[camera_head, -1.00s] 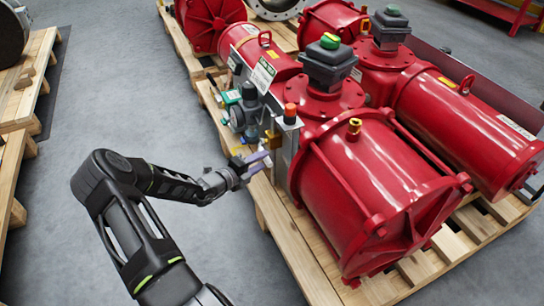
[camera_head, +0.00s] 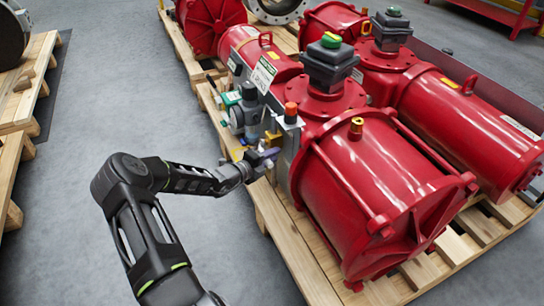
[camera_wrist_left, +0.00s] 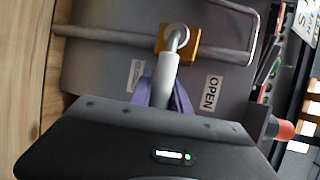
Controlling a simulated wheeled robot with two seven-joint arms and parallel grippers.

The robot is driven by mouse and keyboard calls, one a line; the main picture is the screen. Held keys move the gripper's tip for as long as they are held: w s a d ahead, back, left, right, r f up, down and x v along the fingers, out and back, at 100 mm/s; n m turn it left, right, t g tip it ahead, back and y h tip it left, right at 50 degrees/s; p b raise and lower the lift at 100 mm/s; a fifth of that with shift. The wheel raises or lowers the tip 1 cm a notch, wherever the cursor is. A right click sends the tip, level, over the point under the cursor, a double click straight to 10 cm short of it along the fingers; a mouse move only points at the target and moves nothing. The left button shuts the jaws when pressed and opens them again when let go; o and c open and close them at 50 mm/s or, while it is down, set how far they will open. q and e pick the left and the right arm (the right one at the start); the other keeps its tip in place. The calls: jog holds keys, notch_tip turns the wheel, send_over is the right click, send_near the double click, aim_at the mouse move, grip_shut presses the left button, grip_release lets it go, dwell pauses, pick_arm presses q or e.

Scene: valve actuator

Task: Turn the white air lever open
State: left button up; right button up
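In the left wrist view the white lever (camera_wrist_left: 166,72) runs from a brass valve block (camera_wrist_left: 180,42) down toward my left gripper (camera_wrist_left: 164,92). The purple fingers stand on both sides of the lever's lower end. I cannot tell whether they press on it. An OPEN label (camera_wrist_left: 212,93) is on the grey plate (camera_wrist_left: 100,75) right of the lever; a second, smaller label (camera_wrist_left: 134,76) is left of it. In the head view my left gripper (camera_head: 266,157) is at the grey panel's edge, beside the brass valve (camera_head: 272,139); the lever is not clear there. My right gripper is not in view.
The large red actuator (camera_head: 370,190) stands on a wooden pallet (camera_head: 285,245), right of my gripper. A gauge and regulator group (camera_head: 243,112) and an orange-capped part (camera_head: 291,110) are close by. Grey floor (camera_head: 110,110) is free on the left.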

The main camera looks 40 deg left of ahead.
pick_arm(q)
grip_shut()
dwell(1.0)
